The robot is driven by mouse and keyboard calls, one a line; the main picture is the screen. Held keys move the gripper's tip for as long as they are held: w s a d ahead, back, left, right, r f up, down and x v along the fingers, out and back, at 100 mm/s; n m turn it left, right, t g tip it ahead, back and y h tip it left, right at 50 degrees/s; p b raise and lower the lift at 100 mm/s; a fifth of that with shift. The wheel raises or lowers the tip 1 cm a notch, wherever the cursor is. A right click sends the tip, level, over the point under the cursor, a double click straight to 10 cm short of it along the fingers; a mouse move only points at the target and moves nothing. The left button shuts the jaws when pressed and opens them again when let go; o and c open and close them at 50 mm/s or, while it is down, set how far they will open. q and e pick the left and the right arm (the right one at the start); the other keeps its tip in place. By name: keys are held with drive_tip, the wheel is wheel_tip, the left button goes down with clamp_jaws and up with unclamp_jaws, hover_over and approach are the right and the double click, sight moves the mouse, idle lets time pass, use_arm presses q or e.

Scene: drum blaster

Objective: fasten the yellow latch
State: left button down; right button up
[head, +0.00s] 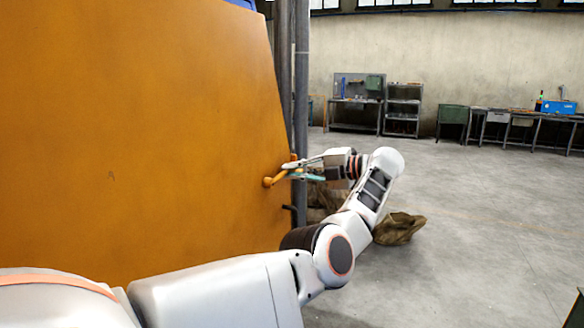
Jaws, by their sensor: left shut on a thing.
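The yellow latch (271,181) is a small orange-yellow handle at the right edge of a large orange panel (140,120). It sits at about the lower half of the panel's edge and slants. My left gripper (291,170) comes to it from the right, with its arm bent round from below. Its fingers are shut on the latch, and they hide part of it. I cannot tell whether the latch is engaged. My right gripper is not in the head view.
Dark vertical posts (301,80) stand just behind the panel's right edge. A brown sack (398,228) lies on the floor behind my arm. Workbenches (520,118) and shelves (403,108) line the far wall.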

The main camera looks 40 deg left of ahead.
sight(280, 137)
use_arm(q)
drive_tip(key=shift+f, duration=0.2)
drive_tip(key=c, duration=2.5)
unclamp_jaws()
drive_tip(key=shift+o, duration=0.5)
drive_tip(key=shift+r, duration=0.15)
wheel_tip(280, 137, up, 10)
drive_tip(key=shift+r, duration=0.1)
